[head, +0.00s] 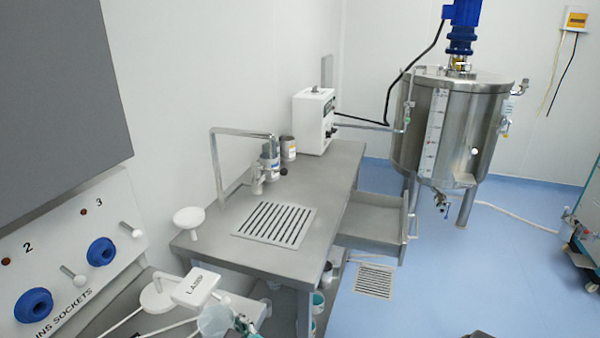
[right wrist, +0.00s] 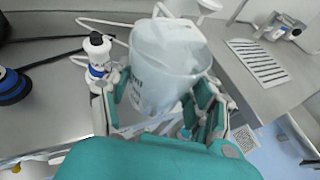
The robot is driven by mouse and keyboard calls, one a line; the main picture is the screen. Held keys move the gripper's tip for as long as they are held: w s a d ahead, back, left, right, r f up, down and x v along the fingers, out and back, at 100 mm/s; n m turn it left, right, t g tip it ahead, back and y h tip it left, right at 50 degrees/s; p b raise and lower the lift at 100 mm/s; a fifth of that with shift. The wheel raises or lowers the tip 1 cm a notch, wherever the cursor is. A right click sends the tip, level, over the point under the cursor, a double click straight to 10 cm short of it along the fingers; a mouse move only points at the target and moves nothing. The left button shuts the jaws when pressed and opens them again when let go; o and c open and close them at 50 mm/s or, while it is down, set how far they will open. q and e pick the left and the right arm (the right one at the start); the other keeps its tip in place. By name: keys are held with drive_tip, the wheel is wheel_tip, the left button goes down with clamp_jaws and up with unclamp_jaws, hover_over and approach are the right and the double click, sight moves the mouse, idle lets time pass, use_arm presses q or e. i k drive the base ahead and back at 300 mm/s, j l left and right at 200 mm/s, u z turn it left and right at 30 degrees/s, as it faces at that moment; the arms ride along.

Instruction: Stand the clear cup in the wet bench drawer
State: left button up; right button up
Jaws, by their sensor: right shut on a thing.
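The clear cup (right wrist: 165,72) is between the fingers of my right gripper (right wrist: 160,115) in the right wrist view. The gripper is shut on it, and the cup looks slightly tilted there. In the head view the cup (head: 214,318) shows at the bottom edge, with part of my right gripper (head: 243,325) beside it. The wet bench drawer (head: 372,222) is pulled out from the grey bench (head: 340,160), beyond and to the right of the cup. The visible part of its inside looks empty. My left gripper is not in view.
The bench carries a slotted drain grate (head: 275,222), a tap (head: 215,160), small containers (head: 288,148) and a white box instrument (head: 314,120). A steel tank (head: 450,130) stands behind the drawer. Blue floor (head: 440,290) is open at right.

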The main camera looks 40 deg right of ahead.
sight(369, 220)
drive_tip(key=i+l, duration=0.1)
drive_tip(key=l, duration=0.3)
drive_tip(key=i+l+z, duration=0.15)
drive_tip(key=l, duration=0.3)
drive_tip(key=i+l, duration=0.1)
drive_tip(key=l, duration=0.3)
drive_tip(key=i+l+z, duration=0.1)
drive_tip(key=l, duration=0.3)
drive_tip(key=i+l, duration=0.2)
drive_tip(key=l, duration=0.2)
drive_tip(key=i+l+z, duration=0.15)
drive_tip(key=l, duration=0.2)
drive_tip(key=i+l, duration=0.15)
drive_tip(key=l, duration=0.25)
